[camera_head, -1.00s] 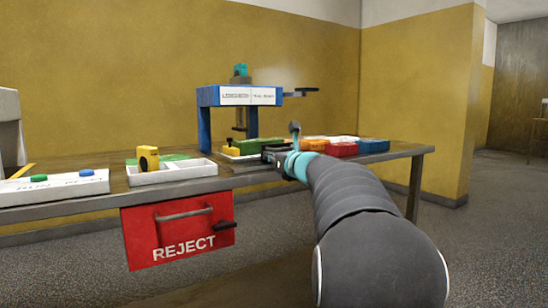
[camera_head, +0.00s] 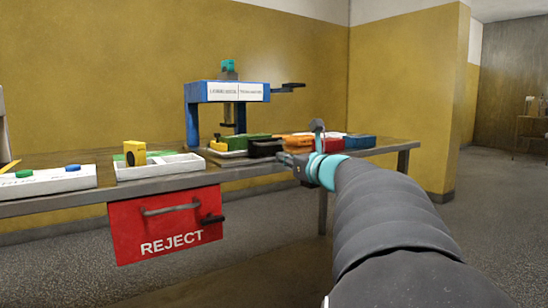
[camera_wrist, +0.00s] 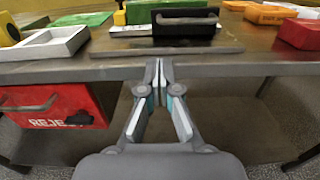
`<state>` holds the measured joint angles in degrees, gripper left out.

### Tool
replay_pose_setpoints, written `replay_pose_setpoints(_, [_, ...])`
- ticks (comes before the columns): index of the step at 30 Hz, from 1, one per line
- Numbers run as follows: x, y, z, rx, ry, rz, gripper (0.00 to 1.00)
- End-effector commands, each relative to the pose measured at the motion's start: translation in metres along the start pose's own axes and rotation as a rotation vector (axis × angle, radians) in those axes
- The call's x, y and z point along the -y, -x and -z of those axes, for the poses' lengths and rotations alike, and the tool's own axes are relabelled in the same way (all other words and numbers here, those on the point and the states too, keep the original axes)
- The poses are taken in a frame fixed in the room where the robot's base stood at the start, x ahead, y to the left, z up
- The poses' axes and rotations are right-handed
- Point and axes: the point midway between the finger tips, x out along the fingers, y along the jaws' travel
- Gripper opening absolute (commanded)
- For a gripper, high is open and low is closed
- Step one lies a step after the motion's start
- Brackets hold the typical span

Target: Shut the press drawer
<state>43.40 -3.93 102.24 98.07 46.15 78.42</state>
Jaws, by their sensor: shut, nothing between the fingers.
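The blue press (camera_head: 201,120) with a white label stands at the back of the table. A black, drawer-like box (camera_head: 265,148) is at its foot, by a green block; I take it to be the press drawer. In the wrist view the black drawer (camera_wrist: 185,24) lies ahead of my fingers, slightly right, with a gap between. How far it is pulled out is hard to tell. My gripper (camera_wrist: 158,66) is shut and empty, its tips at the table's front edge. In the head view my gripper (camera_head: 290,160) is partly hidden by my arm.
A red REJECT bin (camera_head: 168,222) with a handle hangs under the table's front edge (camera_head: 235,173). A white tray (camera_head: 160,168) and a button panel (camera_head: 45,182) are to the left. Orange and red blocks (camera_wrist: 300,33) sit right of the drawer. The floor in front is open.

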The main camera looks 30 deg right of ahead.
Motion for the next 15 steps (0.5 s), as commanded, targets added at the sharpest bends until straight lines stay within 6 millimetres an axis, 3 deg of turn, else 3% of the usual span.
replay_pose_setpoints(2, [0.0,0.006,-0.001,0.0,0.001,0.001,0.05])
replay_pose_setpoints(6, [0.006,0.01,0.013,-0.006,-0.006,0.007,0.34])
replay_pose_setpoints(8, [0.017,0.008,0.018,-0.005,0.003,0.016,0.34])
replay_pose_setpoints(11, [0.028,0.004,0.009,-0.014,0.097,0.013,0.34])
replay_pose_setpoints(15, [0.04,0.001,-0.009,-0.052,0.429,-0.013,0.34])
